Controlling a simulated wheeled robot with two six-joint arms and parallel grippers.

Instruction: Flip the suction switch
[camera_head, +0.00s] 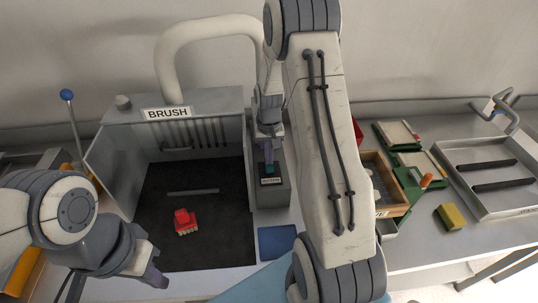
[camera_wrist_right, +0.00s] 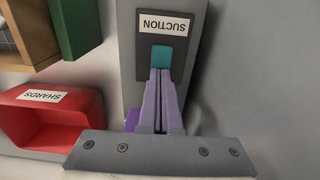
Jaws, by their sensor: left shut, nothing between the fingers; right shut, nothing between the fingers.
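In the right wrist view the teal switch (camera_wrist_right: 162,53) sits beside the upside-down SUCTION label (camera_wrist_right: 163,24). My right gripper (camera_head: 268,161) is shut and empty, with its purple fingers pointing down at the box. In the right wrist view its fingertips (camera_wrist_right: 160,72) are right at the teal switch's near edge; I cannot tell if they touch. My left gripper (camera_head: 154,277) is shut and empty at lower left, away from the switch.
The BRUSH booth (camera_head: 120,160) stands left of the box, with a red brush (camera_head: 184,221) on its dark floor. A blue pad (camera_head: 277,241) lies in front. A red SHARDS bin (camera_wrist_right: 50,115) is beside the box. My right arm hides much of the middle.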

